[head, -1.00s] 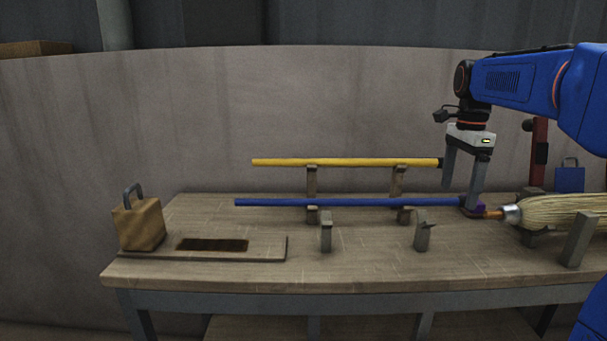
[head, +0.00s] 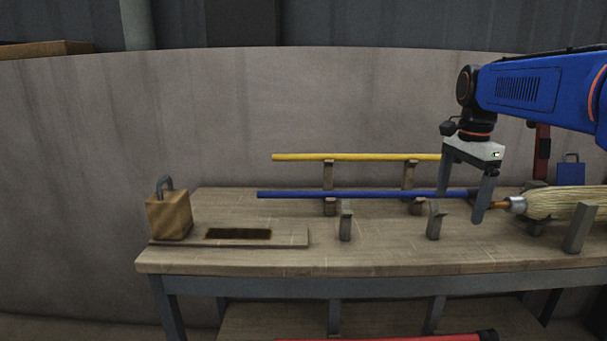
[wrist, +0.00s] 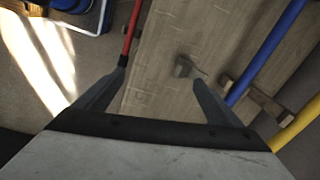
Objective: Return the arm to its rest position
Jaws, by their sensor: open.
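My gripper (head: 460,207) hangs from the blue arm at the right of the head view, pointing down with its two grey fingers apart. It is empty and overlaps the right part of the blue stick (head: 350,194). In the wrist view, my gripper (wrist: 155,88) shows open fingers with nothing held between them. The blue stick (wrist: 268,50) is to the right of the fingers there, apart from them. The yellow stick (head: 350,157) lies behind the blue one on holders. A broom head of pale bristles (head: 560,202) lies at the right, partly behind a holder.
The wooden bench (head: 270,258) carries upright holders (head: 345,222). A board with a dark slot (head: 238,234) and a handled wooden block (head: 169,215) stand at the left. A red stick (head: 390,338) shows at the bottom edge, and also in the wrist view (wrist: 131,35).

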